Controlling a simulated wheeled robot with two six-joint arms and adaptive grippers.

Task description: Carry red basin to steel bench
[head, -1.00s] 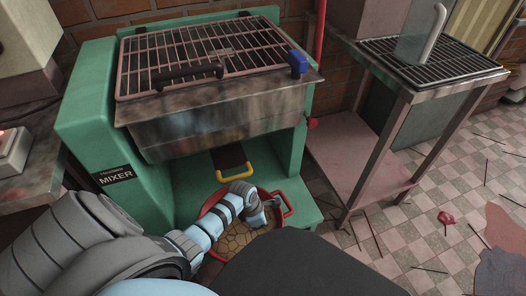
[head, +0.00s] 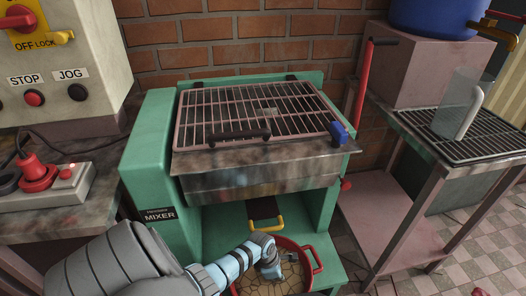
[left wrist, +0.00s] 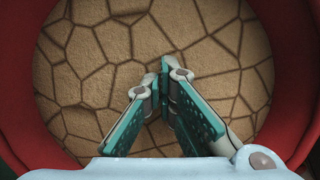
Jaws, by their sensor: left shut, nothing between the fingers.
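The red basin (head: 316,258) sits low on the green base of the mixer, under its grated hopper. In the left wrist view the red basin wall (left wrist: 288,75) rings a brown, cracked-looking filling (left wrist: 215,45). My left gripper (head: 271,271) is over the basin, and its forearm hides part of it. In the left wrist view its teal fingers (left wrist: 162,85) are shut and empty above the filling. A worn metal-topped bench (head: 105,160) stands at the left; I cannot tell for certain that it is the steel bench. My right gripper is not in view.
The green mixer (head: 150,165) with its metal hopper (head: 260,180) overhangs the basin. A yellow handle (head: 266,224) is behind the basin. A grated stand (head: 455,150) holds a clear jug (head: 455,100).

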